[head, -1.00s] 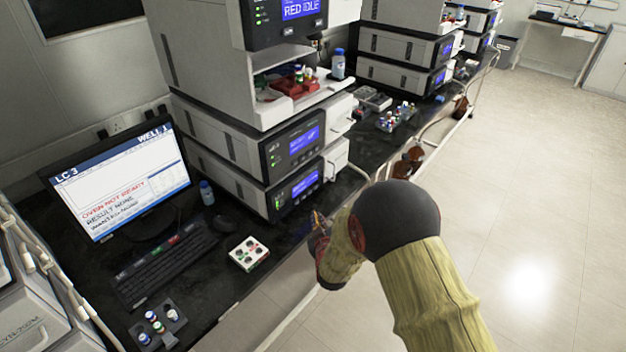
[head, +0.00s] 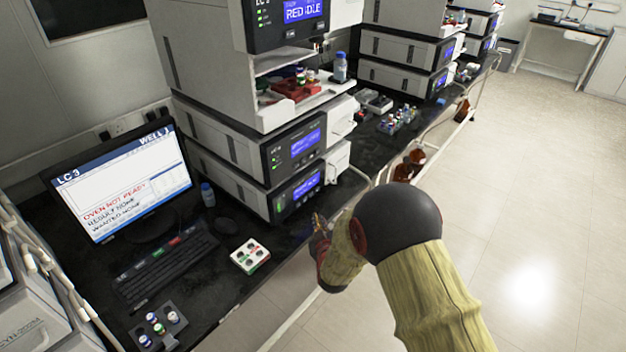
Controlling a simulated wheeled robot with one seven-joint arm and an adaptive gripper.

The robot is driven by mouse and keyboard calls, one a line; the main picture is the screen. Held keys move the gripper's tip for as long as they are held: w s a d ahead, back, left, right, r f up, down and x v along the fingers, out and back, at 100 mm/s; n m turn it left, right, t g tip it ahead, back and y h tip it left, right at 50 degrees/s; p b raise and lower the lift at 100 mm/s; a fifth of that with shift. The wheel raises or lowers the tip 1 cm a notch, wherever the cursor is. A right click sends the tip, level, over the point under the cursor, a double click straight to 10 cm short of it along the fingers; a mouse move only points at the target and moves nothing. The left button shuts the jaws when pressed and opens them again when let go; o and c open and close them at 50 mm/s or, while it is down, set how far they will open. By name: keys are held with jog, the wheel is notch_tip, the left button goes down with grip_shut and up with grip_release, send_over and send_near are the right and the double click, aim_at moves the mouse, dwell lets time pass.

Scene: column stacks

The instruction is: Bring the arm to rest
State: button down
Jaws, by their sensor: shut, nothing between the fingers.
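My arm reaches in from the lower right of the head view, with a yellow-green sleeve and a dark round joint. My gripper (head: 318,222) is at its far end, small and partly hidden behind the arm, near the bench's front edge. It is shut with nothing visible in it. It sits in front of the lower right of the instrument stack (head: 250,150), apart from it as far as I can tell.
The dark bench (head: 195,275) holds a monitor (head: 120,180), a keyboard (head: 165,265), a white block with wells (head: 249,256) and a vial rack (head: 158,328). Brown bottles (head: 409,165) hang by the bench's front rail. The floor (head: 540,210) at the right is clear.

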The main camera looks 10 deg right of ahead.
jog(key=shift+r, duration=0.1)
jog(key=s+a+r+m+g+y, duration=0.1)
jog(key=s+r, duration=0.3)
jog(key=r, duration=0.3)
jog(key=s+a+r+g+p, duration=0.1)
jog(key=s+r+g, duration=0.15)
jog(key=r, duration=0.45)
jog(key=s+r+m+g+y, duration=0.1)
jog(key=s+r, duration=0.4)
jog(key=r, duration=0.2)
jog(key=s+r+m+g, duration=0.1)
jog(key=s+r+g, duration=0.1)
jog(key=s, duration=1.1)
jog(key=s+d+r+m+g+p, duration=0.1)
jog(key=s+r, duration=0.3)
jog(key=s, duration=1)
jog(key=shift+g, duration=0.65)
jog(key=shift+r, duration=0.15)
